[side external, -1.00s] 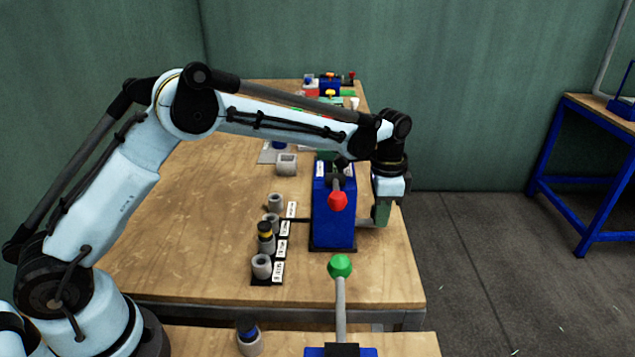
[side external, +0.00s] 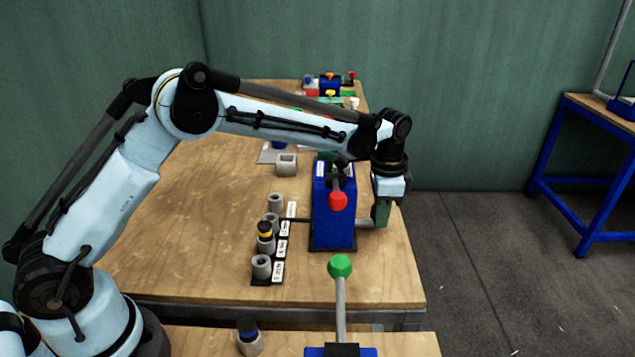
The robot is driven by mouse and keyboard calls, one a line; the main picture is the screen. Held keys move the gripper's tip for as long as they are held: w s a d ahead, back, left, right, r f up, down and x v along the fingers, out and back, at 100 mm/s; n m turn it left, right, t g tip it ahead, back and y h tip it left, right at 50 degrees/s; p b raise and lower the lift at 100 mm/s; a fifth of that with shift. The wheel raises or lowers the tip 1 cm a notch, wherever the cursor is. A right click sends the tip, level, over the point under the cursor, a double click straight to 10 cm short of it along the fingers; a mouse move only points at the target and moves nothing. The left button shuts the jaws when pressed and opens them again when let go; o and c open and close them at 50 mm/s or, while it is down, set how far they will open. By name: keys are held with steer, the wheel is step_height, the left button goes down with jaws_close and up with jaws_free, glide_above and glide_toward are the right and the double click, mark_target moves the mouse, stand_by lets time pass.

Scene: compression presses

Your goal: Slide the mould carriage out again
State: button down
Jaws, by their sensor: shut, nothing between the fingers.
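A blue press (side external: 333,222) with a red-knobbed lever (side external: 338,200) stands near the right edge of the wooden table. My gripper (side external: 380,222) is shut with nothing between its fingers, low beside the right side of this press. A thin grey rod or bar (side external: 365,223) shows between the press and my fingers; whether they touch it cannot be told. The mould carriage itself cannot be made out; the press body hides its inside from this side.
Several grey cylindrical moulds (side external: 262,266) stand with white labels left of the press, one with a yellow-and-black top (side external: 265,236). A second press with a green knob (side external: 340,266) is in front. A grey square block (side external: 286,164) sits behind. The table's left part is clear.

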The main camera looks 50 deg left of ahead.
stand_by(0.6)
steer(key=shift+s+d, duration=0.4)
steer(key=shift+d, duration=0.05)
steer(key=shift+r, duration=2.5)
